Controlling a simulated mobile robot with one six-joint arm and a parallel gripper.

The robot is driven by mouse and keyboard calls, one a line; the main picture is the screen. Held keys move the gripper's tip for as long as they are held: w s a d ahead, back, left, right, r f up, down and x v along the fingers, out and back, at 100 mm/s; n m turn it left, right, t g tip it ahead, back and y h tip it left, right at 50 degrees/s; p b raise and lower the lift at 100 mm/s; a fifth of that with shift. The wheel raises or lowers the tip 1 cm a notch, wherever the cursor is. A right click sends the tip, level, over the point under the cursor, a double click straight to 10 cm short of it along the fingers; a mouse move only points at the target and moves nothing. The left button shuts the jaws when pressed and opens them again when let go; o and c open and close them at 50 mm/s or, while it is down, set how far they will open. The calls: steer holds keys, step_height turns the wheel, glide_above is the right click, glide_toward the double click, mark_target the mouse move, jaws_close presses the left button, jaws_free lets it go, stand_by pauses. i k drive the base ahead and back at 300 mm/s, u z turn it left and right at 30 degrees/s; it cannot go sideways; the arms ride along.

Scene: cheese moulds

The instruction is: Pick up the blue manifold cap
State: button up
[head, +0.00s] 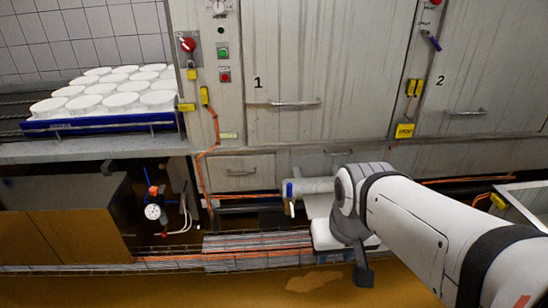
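I cannot clearly make out a blue manifold cap. A small blue piece (289,190) shows at the left end of a pale horizontal part beside my arm, with a yellowish bit below it; I cannot tell whether it is the cap. Another thin blue piece (147,172) stands above a small fitting with an orange-red top and a white round gauge (153,211), under the left counter. My white and grey arm reaches in from the lower right to the middle. The fingers of my gripper cannot be made out, so its opening and any hold are unclear.
A blue tray (95,124) with several white moulds stands on the left counter (60,153). Metal cabinets marked 1 (300,60) and 2 (475,80) fill the back. A wire cable tray (255,245) with orange cables runs low along the front.

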mark_target(289, 194)
steer(key=i, duration=1)
